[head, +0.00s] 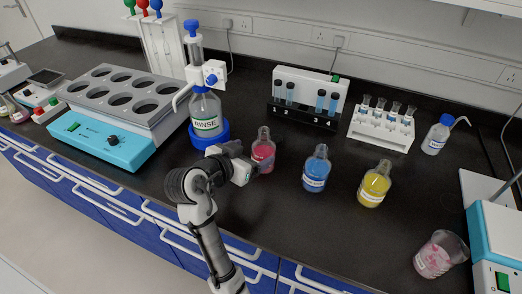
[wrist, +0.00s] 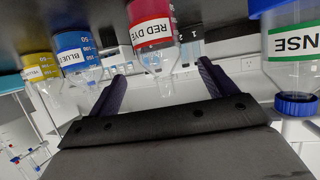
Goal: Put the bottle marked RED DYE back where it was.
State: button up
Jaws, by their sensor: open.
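The RED DYE bottle (head: 263,149), a clear bottle with red liquid, stands upright on the dark bench. In the wrist view, which is upside down, its label on the RED DYE bottle (wrist: 152,30) is readable. My gripper (head: 256,163) is low at the bottle's front left side. Its fingers are open, and in the wrist view the bottle shows between the two fingers of my gripper (wrist: 163,80). I cannot tell whether either finger touches the glass.
A blue dye bottle (head: 316,170) and a yellow one (head: 374,185) stand to the right. The RINSE bottle (head: 206,115) in its blue holder is close on the left. Tube racks (head: 308,82) stand behind. A beaker (head: 440,255) is at front right. Bare bench lies between the bottles.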

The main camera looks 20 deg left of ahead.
jog(key=v, duration=0.3)
jog(key=shift+s+r, duration=0.1)
jog(key=shift+s, duration=0.2)
